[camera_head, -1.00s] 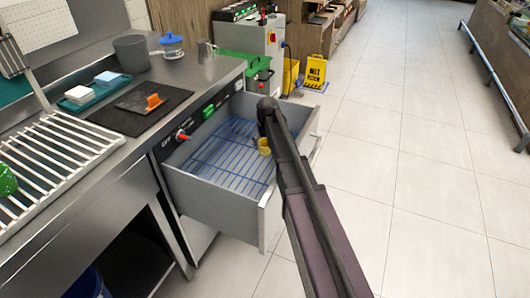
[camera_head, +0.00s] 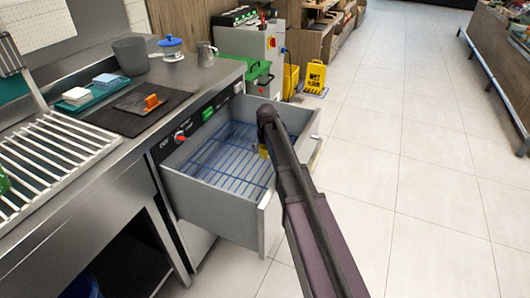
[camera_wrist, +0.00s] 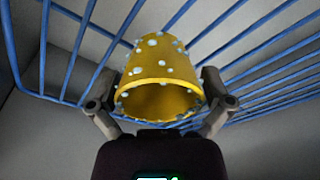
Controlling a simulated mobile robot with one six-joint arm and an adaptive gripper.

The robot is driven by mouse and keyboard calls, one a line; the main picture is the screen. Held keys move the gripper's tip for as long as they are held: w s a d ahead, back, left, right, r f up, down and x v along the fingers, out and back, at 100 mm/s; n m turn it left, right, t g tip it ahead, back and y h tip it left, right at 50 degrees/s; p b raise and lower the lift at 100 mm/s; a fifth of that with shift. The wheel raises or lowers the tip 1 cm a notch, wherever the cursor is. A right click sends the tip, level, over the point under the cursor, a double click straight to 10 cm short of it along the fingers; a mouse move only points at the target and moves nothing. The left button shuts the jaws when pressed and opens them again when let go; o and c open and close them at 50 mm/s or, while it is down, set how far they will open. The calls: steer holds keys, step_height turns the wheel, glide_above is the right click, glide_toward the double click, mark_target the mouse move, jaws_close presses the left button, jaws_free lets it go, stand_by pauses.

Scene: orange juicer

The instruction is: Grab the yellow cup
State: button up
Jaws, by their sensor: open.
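The yellow cup (camera_wrist: 160,75), dotted with pale spots, sits on the blue wire rack (camera_wrist: 65,40) inside the open drawer. In the wrist view its open mouth faces my gripper (camera_wrist: 161,108), and the fingers stand open on either side of it. I cannot tell whether the fingers touch the cup. In the head view only a small part of the cup (camera_head: 263,151) shows beside my arm, which hides the rest of it and the gripper.
The drawer (camera_head: 215,207) is pulled out from the steel counter, its walls around the rack (camera_head: 225,160). On the counter are a grey pot (camera_head: 130,55), a blue-lidded jar (camera_head: 171,48), a metal mug (camera_head: 207,53) and a black mat (camera_head: 115,122). The floor to the right is clear.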

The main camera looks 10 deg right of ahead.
steer(key=c, duration=0.9)
steer(key=shift+r, duration=0.15)
step_height(320, 180, up, 10)
steer(key=p, duration=1)
